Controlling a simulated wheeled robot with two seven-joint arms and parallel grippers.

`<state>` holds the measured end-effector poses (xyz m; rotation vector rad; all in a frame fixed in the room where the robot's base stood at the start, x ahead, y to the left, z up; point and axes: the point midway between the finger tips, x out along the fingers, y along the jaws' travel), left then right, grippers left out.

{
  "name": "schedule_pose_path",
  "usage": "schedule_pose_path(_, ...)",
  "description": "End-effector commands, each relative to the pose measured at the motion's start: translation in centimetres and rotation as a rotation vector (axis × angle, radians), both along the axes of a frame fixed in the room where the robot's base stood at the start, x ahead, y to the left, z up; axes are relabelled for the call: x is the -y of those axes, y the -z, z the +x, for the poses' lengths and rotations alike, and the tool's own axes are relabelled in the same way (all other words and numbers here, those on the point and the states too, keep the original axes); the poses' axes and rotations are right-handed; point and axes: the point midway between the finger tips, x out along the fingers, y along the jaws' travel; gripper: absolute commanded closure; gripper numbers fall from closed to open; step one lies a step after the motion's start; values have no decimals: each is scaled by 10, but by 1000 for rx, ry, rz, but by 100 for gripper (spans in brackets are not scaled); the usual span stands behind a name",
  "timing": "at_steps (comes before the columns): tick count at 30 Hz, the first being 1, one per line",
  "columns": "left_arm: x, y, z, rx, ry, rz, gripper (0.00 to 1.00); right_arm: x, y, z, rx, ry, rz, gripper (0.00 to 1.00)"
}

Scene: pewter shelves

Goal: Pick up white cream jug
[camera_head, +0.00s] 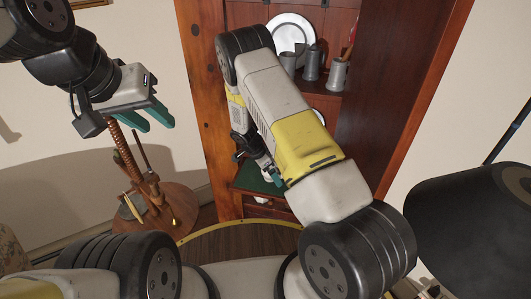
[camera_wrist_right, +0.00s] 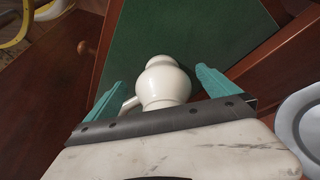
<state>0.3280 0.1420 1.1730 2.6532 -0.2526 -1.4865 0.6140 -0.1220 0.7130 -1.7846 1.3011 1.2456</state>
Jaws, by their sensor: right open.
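The white cream jug (camera_wrist_right: 163,84) shows in the right wrist view, on or just above a green surface (camera_wrist_right: 175,35). Its rounded body and narrower top lie between the two teal fingers of my right gripper (camera_wrist_right: 160,79). The fingers are apart, with a gap on each side of the jug; its lower part is hidden by the gripper's body. In the head view my right arm mostly hides the jug and right gripper. My left gripper (camera_head: 160,127) is open and empty, in the air at the upper left, far from the jug.
Pewter mugs (camera_head: 312,64) and a plate (camera_head: 291,36) stand on a shelf of the wooden cabinet. A grey dish (camera_wrist_right: 302,122) is close to my right gripper's right side. A round wooden stand (camera_head: 155,205) is below my left gripper. A black lampshade-like shape (camera_head: 470,225) is at right.

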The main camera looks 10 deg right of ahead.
Motion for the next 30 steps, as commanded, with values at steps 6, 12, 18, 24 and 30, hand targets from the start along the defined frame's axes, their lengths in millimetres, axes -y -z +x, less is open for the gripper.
schedule_pose_path(6, 0, 0, 0, 0, 0, 0, 64, 0, 0, 0, 0, -1, 0, 34)
schedule_pose_path(12, 0, 0, 0, 0, 0, 0, 64, 0, 0, 0, 0, -1, 0, 73)
schedule_pose_path(18, 0, 0, 0, 0, 0, 0, 64, 0, -1, 0, 0, -1, 0, 85)
schedule_pose_path(24, 0, 0, 0, 0, 0, 0, 64, 0, -4, 0, 0, -1, 0, 85)
schedule_pose_path(30, 0, 0, 0, 0, 0, 0, 64, -1, -22, 1, 3, 0, 1, 85)
